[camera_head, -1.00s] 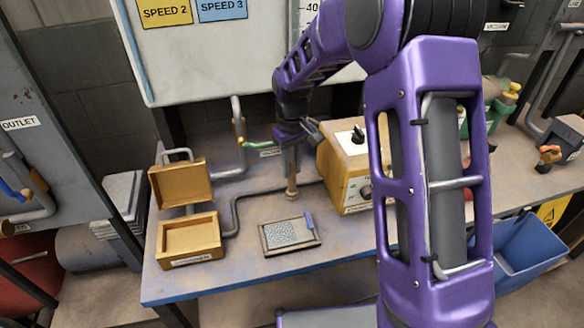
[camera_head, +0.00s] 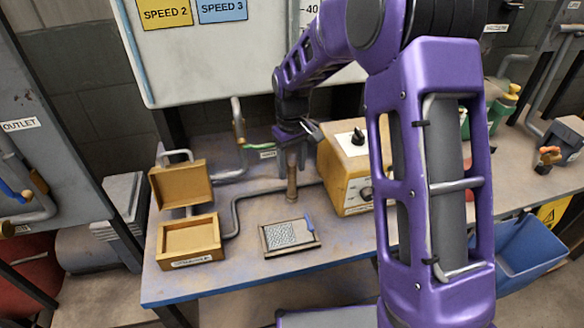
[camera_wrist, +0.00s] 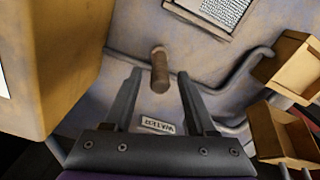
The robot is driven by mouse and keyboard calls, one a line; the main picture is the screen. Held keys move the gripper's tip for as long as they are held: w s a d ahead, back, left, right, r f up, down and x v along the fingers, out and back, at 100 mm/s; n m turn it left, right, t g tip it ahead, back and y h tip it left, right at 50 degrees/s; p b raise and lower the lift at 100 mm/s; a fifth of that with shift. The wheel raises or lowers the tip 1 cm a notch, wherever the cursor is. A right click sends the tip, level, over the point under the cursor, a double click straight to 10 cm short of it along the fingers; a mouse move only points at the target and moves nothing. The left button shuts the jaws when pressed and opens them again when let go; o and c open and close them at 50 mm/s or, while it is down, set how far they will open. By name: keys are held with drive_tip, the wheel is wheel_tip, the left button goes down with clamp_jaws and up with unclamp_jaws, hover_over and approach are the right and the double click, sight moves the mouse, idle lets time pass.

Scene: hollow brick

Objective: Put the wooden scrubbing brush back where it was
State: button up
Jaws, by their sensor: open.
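The wooden scrubbing brush (camera_head: 292,184) shows as a brown, roughly cylindrical piece standing upright on the bench. It stands near the bent grey pipe, left of the yellow control box. My gripper (camera_head: 291,160) is just above it, pointing down. In the wrist view the brush (camera_wrist: 159,68) lies in the gap between the tips of my open gripper (camera_wrist: 160,78). I see gaps on both sides of it there. Its lower end is hard to make out.
The yellow control box (camera_head: 346,178) stands close on the right. A bent pipe (camera_head: 236,212) runs along the bench. A framed grey plate (camera_head: 290,234) lies in front, and an open yellow box (camera_head: 190,240) stands at left. A WATER label (camera_wrist: 157,125) is near the brush.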

wheel_tip(320, 180, up, 11)
drive_tip(key=p, duration=0.1)
drive_tip(key=shift+r, duration=0.15)
drive_tip(key=shift+d, duration=0.1)
